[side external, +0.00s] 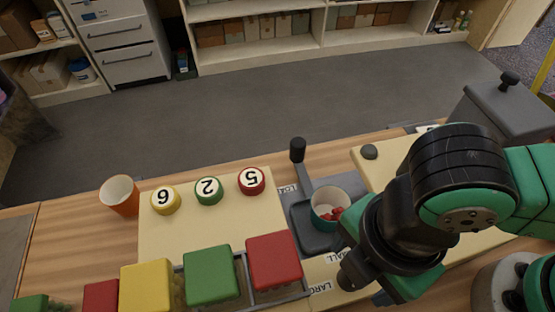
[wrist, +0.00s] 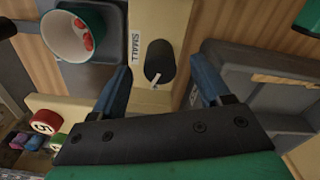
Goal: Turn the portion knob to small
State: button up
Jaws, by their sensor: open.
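The portion knob (wrist: 160,62) is black with a white pointer mark, on a cream panel. In the wrist view its mark points to the lower left, away from the SMALL label (wrist: 136,45). My gripper (wrist: 165,70) is open, its two blue-grey fingers on either side of the knob with gaps between. In the side view the SMALL label (side external: 340,256) is partly covered by my wrist, and the LARGE label (side external: 321,287) lies nearer the camera. My arm hides much of the panel there.
A teal cup (side external: 322,219) with red sweets stands on a grey tray beside a black-handled lever (side external: 298,152). Numbered buttons (side external: 209,190), an orange cup (side external: 120,197) and coloured blocks (side external: 211,276) stand to the left. A grey lidded box (side external: 500,110) stands behind my arm.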

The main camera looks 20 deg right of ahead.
jog(key=shift+f, duration=1.4)
grip_shut()
